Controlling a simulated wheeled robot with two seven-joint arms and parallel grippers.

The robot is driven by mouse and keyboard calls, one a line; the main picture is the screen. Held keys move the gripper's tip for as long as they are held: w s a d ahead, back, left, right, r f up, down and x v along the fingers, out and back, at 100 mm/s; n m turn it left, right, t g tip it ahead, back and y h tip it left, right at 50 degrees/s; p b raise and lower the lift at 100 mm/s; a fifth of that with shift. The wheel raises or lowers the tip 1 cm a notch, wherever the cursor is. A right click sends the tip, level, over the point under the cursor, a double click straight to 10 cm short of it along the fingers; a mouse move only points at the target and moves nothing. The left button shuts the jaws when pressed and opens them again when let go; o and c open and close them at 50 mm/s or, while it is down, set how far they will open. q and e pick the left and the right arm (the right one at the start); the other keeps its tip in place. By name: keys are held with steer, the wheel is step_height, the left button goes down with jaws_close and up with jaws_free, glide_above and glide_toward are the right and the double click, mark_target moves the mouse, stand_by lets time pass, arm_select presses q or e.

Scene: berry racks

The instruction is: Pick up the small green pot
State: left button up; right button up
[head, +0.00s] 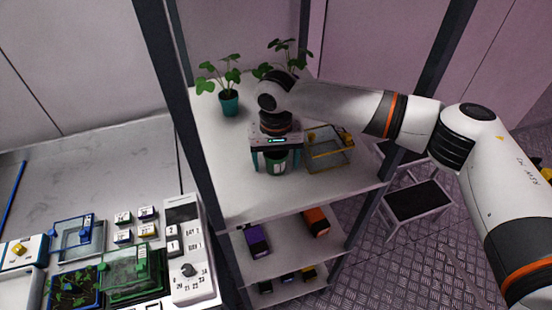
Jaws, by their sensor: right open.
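A small green pot (276,166) with a white label stands on the top shelf (330,182) of the rack. My right gripper (276,160) points down over it from above. Its two teal fingers are open, one on the left and one on the right of the pot. I cannot tell whether they touch it. The gripper body hides the pot's upper part. My left gripper is not in view.
A yellow-framed clear box (328,152) stands close right of the pot. A potted plant (229,102) and another plant (285,54) stand at the back. Dark rack posts (190,120) flank the shelf. Its front part is clear. A bench with trays and a control panel (188,250) is left.

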steer(key=c, duration=1.1)
